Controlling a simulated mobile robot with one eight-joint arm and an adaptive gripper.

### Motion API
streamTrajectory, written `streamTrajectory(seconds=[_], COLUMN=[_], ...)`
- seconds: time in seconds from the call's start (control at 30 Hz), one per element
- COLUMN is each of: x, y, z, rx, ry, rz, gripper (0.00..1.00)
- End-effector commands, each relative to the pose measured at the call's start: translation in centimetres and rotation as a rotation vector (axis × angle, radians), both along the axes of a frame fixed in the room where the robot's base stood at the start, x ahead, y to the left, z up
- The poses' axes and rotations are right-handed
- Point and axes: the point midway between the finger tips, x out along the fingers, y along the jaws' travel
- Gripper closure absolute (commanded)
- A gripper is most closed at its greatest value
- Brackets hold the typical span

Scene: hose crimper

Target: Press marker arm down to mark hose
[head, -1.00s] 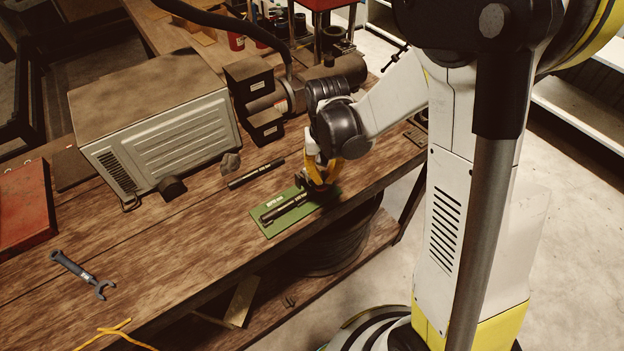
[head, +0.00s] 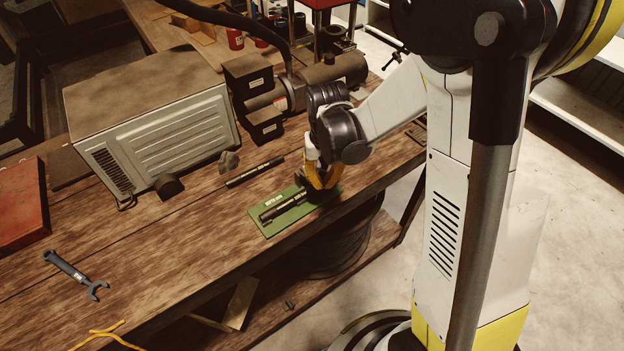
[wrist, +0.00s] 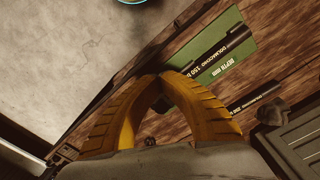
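The green marking plate (head: 272,233) lies on the workbench near its front edge, and also shows in the wrist view (wrist: 236,27). A black hose piece (head: 285,207) lies along it; it shows in the wrist view (wrist: 236,41) too. My gripper (head: 318,186) is over the right end of the plate. In the wrist view its yellow fingers (wrist: 160,77) come together at the tips, with nothing clearly seen between them. The marker arm cannot be made out clearly; the dark parts at the plate's right end are largely hidden by my fingers.
A second black hose (head: 255,171) lies behind the plate. A grey stone-like lump (head: 229,160) and a large grey metal box (head: 160,125) stand further back. A wrench (head: 75,274) lies at left, and a red case (head: 20,208) beyond it. The bench between wrench and plate is clear.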

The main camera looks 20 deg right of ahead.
Motion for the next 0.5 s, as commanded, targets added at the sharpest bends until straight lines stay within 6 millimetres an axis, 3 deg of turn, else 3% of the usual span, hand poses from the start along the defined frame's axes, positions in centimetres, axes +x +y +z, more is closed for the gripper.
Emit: streamTrajectory(seconds=[0.5], x=[0.0], y=[0.0], z=[-2.0], rx=[0.000], ry=[-0.001], rz=[0.000], gripper=[1.00])
